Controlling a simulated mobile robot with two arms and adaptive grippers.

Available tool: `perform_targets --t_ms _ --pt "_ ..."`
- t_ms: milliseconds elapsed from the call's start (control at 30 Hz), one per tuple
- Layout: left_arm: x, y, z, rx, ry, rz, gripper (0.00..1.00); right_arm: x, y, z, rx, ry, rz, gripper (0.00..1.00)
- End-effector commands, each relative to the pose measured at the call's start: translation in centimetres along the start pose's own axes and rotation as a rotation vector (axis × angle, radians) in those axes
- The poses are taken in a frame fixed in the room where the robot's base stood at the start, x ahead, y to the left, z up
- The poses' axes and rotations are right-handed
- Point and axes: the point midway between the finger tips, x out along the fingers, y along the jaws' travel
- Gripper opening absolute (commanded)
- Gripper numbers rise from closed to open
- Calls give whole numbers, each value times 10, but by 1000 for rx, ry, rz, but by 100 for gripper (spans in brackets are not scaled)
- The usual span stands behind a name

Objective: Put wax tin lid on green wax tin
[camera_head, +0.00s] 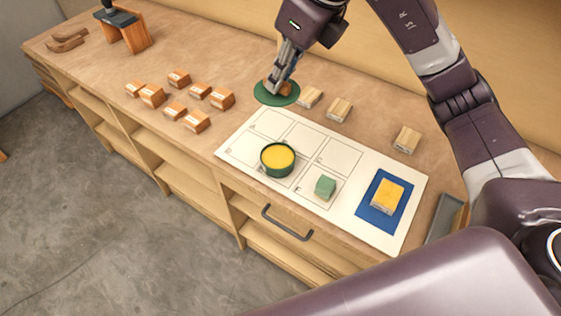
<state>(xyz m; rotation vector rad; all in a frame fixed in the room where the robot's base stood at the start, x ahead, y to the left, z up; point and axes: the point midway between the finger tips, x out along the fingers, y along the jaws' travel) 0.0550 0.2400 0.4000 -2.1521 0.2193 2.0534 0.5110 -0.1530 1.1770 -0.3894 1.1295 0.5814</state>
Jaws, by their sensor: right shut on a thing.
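The green wax tin (278,158) stands open on the white sheet, with yellow wax showing inside. The round green wax tin lid (276,96) has an orange-brown knob and is at the back of the bench, beyond the sheet's upper edge. My right gripper (273,84) reaches down from above and is shut on the lid's knob. I cannot tell whether the lid touches the bench or hangs just above it. The lid is apart from the tin, behind it. My left gripper is not in view.
Several orange-brown blocks (152,95) lie left of the sheet (250,128). Pale wooden blocks (340,109) lie behind it. A green block (325,186) sits on the sheet, and a yellow block (387,195) on a blue pad (369,213). A wooden stand (136,36) is at far left.

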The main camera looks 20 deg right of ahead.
Motion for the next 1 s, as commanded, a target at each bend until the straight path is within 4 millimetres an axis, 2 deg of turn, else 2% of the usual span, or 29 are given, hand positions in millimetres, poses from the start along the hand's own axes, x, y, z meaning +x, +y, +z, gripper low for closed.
perform_targets --t_ms 33,200,300,433,700,1000 --pt "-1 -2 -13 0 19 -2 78 7 1 -4 0 4 4 0" --pt "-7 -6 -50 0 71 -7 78 37 1 -17 1 6 4 0" --pt "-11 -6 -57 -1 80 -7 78 57 1 -26 1 7 3 0" --pt "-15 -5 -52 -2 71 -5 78 83 1 -36 1 7 4 0" --pt "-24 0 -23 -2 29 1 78 131 1 -56 1 4 2 0" --pt "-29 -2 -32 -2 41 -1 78 158 1 -67 1 4 3 0"
